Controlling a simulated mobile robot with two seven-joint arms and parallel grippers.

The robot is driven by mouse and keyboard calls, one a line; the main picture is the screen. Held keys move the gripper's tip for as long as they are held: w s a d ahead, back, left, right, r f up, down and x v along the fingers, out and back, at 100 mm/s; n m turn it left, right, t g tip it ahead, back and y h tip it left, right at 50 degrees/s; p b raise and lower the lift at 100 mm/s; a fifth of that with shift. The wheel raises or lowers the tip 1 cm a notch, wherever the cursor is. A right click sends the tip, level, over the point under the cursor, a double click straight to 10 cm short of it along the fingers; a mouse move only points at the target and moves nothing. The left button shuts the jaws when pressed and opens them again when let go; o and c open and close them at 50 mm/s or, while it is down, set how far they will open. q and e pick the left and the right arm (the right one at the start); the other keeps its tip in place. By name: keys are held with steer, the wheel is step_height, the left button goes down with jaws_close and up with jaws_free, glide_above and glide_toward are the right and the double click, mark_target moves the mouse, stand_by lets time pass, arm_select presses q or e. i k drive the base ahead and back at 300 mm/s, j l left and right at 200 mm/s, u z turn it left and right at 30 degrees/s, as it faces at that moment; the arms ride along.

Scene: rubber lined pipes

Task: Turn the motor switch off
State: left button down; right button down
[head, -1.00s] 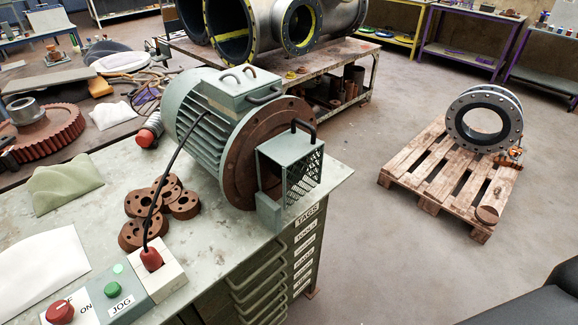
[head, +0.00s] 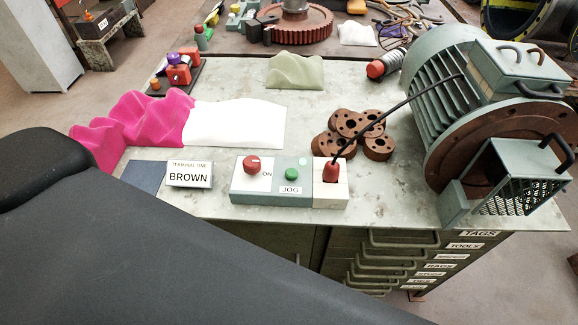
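The motor switch is a red round knob (head: 252,164) on a grey-green control box (head: 243,187) near the front edge of the workbench. A label to the right of the knob reads ON. A small light mark shows on the knob, but I cannot tell which setting it points to. A green button (head: 292,174) with a JOG label sits to its right. A red plug (head: 331,171) stands in a pale block beside the box, and its black cable runs to the green motor (head: 425,95). Neither of my grippers is in view. A large dark arm part of mine fills the lower left.
A BROWN terminal sign (head: 188,177) stands left of the box. A white sheet (head: 235,124) and pink cloth (head: 150,118) lie behind. Brown flanged parts (head: 349,124) lie behind the plug. A wire-mesh guard (head: 515,178) is at the motor's right.

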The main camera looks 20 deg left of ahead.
mark_target(252, 164)
steer(key=u, duration=0.75)
steer(key=k+j+z, duration=0.15)
